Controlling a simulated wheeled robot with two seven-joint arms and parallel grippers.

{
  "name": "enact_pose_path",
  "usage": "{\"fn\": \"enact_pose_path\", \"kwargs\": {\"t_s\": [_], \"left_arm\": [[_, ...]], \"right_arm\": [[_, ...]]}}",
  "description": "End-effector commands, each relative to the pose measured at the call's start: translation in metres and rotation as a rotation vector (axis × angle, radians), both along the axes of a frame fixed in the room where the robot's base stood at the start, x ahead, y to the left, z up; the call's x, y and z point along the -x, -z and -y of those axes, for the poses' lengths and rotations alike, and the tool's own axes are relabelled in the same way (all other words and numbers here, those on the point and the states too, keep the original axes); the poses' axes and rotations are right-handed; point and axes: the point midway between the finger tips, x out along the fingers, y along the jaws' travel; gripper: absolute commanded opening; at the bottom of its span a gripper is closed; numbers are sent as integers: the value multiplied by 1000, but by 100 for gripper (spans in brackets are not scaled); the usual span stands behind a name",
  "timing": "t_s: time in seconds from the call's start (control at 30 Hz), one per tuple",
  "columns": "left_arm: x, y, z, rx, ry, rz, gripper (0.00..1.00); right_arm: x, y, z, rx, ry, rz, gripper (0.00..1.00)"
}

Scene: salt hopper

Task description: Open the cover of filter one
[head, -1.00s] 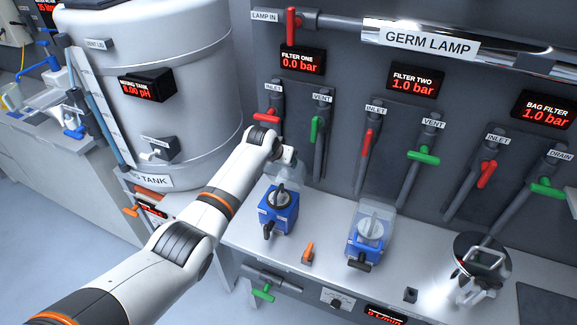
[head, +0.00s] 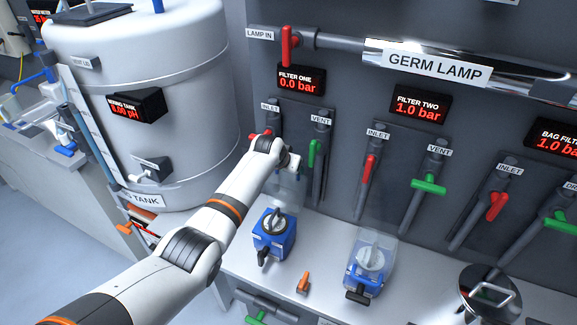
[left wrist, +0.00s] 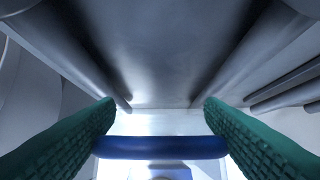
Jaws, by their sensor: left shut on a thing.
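Filter one (head: 274,236) is a blue housing with a round grey top and a dark handle, on the bench in the head view. Its clear cover (head: 289,187) stands raised behind the housing, and the round top is uncovered. My left gripper (head: 293,163) is at the upper end of this cover. In the left wrist view, the green finger pads are shut on a blue bar (left wrist: 160,148), which looks like the cover's handle. The fingertips are hard to make out in the head view. My right gripper is not in view.
Filter two (head: 370,267) stands to the right with its clear cover down. An orange-handled valve (head: 304,282) lies between the filters. Inlet and vent pipes with a green lever (head: 314,151) stand close behind my gripper. A steel bag filter (head: 489,292) is at the right.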

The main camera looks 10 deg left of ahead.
Motion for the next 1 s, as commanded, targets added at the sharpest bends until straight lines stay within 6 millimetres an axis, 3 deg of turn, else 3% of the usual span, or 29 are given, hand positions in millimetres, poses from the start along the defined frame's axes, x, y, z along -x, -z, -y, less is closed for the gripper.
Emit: {"fn": "enact_pose_path", "kwargs": {"t_s": [0.23, 0.27, 0.4, 0.77, 1.0], "left_arm": [[1, 3, 1, 0, 1, -4, 22], [1, 3, 1, 0, 1, -4, 67], [1, 3, 0, -1, 1, -5, 85], [1, 1, 0, -1, 0, -4, 85], [9, -12, -3, 0, -1, -2, 85]], "right_arm": [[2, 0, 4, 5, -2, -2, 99], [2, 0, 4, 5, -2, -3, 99], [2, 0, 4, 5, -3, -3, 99], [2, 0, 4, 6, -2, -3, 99], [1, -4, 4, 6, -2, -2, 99]]}}
